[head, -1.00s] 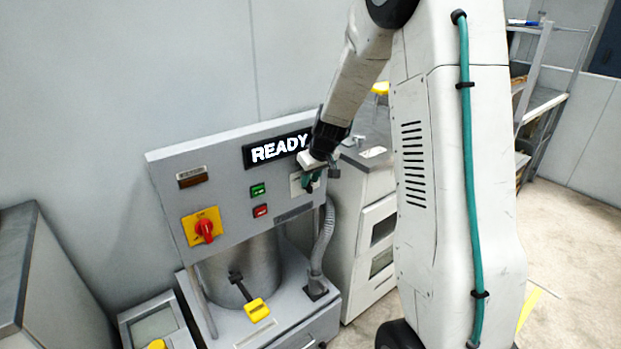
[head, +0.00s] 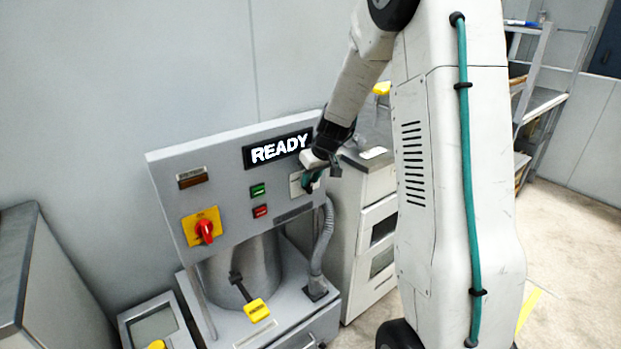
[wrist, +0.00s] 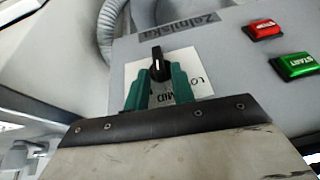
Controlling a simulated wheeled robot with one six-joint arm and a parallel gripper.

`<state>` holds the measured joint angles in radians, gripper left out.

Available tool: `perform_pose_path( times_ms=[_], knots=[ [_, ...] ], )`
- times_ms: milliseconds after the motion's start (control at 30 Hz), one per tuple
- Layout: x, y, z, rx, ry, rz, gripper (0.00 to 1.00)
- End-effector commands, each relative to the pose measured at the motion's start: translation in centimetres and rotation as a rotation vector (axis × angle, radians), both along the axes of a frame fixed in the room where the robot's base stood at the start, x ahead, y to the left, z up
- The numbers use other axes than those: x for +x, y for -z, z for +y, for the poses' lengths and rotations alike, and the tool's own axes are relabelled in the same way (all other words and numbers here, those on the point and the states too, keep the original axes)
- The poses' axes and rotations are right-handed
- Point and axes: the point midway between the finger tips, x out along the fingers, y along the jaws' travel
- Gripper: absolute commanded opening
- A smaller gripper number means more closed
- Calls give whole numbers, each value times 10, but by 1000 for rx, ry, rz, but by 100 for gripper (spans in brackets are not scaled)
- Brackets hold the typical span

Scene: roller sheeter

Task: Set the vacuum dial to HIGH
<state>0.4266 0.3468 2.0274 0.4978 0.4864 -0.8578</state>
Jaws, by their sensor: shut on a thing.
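The black vacuum dial (wrist: 159,66) sits on a white label plate (wrist: 196,62) on the grey panel, with a white pointer line on its knob. In the wrist view, "LO" shows to the right of the dial and "MED" below it. No "HIGH" marking is visible. My gripper (wrist: 158,84) has green fingers shut on the dial, one on each side. In the head view, my gripper (head: 310,180) is at the panel's right end. It covers the dial there; part of the plate (head: 295,186) shows.
The panel also carries a lit "READY" display (head: 278,149), a green START button (head: 257,190), a red button (head: 260,211) and a red rotary switch (head: 205,230) on yellow. A grey hose (head: 324,240) hangs below. White drawers (head: 376,225) stand close on the right.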

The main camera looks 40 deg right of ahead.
Motion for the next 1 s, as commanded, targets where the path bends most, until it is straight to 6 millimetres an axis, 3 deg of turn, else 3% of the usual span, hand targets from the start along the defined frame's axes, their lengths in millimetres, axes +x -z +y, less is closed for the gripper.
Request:
perform_pose_path(
  times_ms=[1000],
  knots=[
    [-2,14,-20,682,-1,33,2]
  ],
)
